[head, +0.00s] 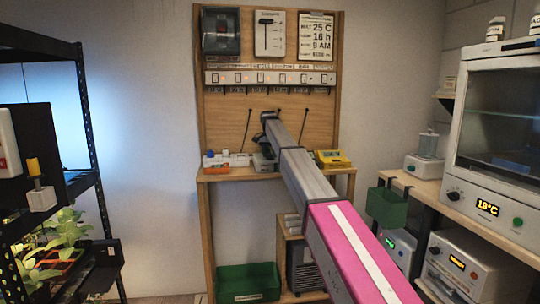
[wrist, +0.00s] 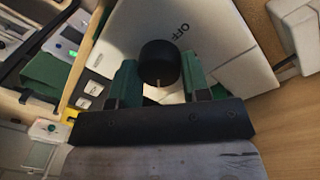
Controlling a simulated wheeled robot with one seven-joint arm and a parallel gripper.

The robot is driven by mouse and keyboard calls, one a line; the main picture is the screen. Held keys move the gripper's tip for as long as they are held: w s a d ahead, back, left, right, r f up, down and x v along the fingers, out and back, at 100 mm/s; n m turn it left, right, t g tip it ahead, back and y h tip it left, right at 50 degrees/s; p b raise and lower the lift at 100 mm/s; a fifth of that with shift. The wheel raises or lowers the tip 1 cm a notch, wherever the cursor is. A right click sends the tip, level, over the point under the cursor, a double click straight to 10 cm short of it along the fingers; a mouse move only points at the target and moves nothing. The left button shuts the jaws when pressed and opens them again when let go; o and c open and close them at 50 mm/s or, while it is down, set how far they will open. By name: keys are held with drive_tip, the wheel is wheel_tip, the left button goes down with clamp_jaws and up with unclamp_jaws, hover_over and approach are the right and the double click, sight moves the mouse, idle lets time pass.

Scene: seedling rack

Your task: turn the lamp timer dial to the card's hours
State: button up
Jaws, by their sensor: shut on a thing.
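The timer dial is a round black knob (wrist: 159,60) in the wrist view, with a small pale mark on its near edge. It stands on a white faceplate (wrist: 215,42) printed "OFF" to the right of the knob; other markings are hidden or unreadable. My gripper (wrist: 159,72) has its green fingers on either side of the knob, shut on it. In the head view my arm hides the dial and most of the gripper above the shelf. The hours card (head: 317,37) hangs top right on the wooden board and reads 25 C, 16 h and 9 AM.
A yellow box (head: 333,158) and small white items (head: 225,160) flank my arm on the shelf (head: 222,176). A switch strip (head: 270,78) crosses the board above. A green bin (head: 386,207) hangs to the right. A dark plant rack (head: 92,130) stands at left.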

drive_tip(key=shift+r, duration=0.1)
drive_tip(key=o, duration=0.9)
drive_tip(key=shift+r, duration=0.1)
drive_tip(key=r, duration=1)
drive_tip(key=shift+w+a+r, duration=0.15)
drive_tip(key=shift+a+r, duration=0.1)
drive_tip(key=shift+a, duration=0.05)
